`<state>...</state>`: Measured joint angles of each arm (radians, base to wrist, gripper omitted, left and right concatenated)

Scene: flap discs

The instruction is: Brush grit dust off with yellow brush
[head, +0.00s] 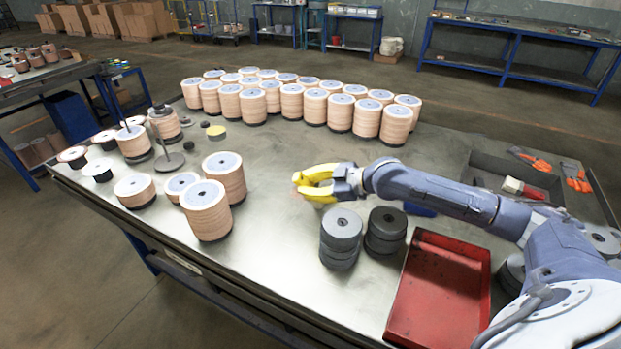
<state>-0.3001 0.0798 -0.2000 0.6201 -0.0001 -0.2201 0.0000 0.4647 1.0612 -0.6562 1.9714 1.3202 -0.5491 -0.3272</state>
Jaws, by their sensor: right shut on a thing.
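My right gripper (322,183) reaches in from the right over the middle of the metal table, left of the grey disc stacks. Bright yellow shapes (316,178) show at its jaws; they look like the yellow brush, but its bristles cannot be made out. The gripper is shut on it. Tan flap disc stacks with grey tops stand in rows at the back (316,104) and in a group at the left (206,210). Two dark grey disc stacks (341,238) (386,230) stand in front of the gripper. Grit dust cannot be told apart on the table. My left gripper is not in view.
A red tray (440,290) lies at the front right. A recess behind it holds orange-handled tools (530,159) (576,177) and a red-and-white brush-like item (523,188). Upright spindles (168,160) stand at the left. The table (275,185) is clear left of my gripper.

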